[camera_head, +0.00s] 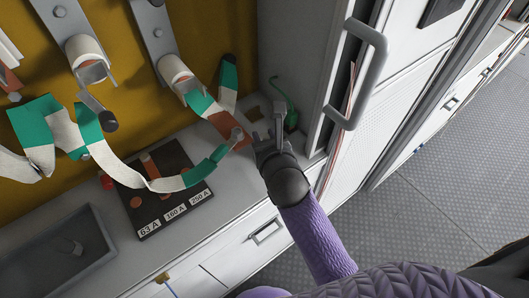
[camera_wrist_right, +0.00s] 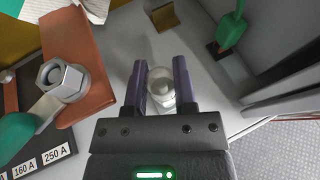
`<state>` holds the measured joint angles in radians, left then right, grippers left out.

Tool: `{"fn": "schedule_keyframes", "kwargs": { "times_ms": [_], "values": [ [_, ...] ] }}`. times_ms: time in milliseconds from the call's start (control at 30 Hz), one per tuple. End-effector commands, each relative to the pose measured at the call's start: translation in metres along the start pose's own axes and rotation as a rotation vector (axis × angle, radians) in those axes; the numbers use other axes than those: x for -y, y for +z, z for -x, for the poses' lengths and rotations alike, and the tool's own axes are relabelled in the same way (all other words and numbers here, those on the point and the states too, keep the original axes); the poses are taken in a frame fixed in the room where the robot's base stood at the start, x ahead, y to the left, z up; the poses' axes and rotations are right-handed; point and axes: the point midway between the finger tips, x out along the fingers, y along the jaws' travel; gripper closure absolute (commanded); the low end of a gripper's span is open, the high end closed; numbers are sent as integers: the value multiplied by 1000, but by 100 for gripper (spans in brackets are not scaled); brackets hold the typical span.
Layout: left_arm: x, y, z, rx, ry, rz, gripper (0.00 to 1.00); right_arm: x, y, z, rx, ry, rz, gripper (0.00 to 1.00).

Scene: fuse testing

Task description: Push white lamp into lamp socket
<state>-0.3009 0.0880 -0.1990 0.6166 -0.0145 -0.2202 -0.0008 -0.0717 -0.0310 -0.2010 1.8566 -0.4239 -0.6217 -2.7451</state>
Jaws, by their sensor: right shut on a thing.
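The white lamp (camera_wrist_right: 161,82) is a small pale, rounded piece. It sits between the two purple-grey fingers of my right gripper (camera_wrist_right: 159,88), which are shut on it. In the head view my right gripper (camera_head: 266,138) is over the right end of the grey worktop, and I cannot make out the lamp there. I cannot pick out the lamp socket for certain; the gripper and lamp may cover it. I cannot tell whether the lamp touches a socket. My left gripper is not in view.
A brown fuse plate (camera_head: 224,123) with a bolt is left of the gripper. A brass bracket (camera_wrist_right: 163,16) and a green plug (camera_wrist_right: 231,30) are beyond it. A cabinet with a grey handle (camera_head: 366,75) stands right. A dark board (camera_head: 165,207) with ampere labels is left.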

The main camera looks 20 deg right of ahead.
Motion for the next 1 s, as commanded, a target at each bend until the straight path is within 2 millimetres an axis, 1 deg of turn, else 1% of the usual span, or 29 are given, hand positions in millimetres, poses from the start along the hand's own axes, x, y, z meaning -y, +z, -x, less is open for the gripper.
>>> {"fn": "schedule_keyframes", "kwargs": {
  "times_ms": [500,1000],
  "values": [
    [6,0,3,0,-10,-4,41,0,1,1,-1,0,0,100],
    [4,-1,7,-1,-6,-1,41,0,2,1,0,0,0,100]
  ]
}}
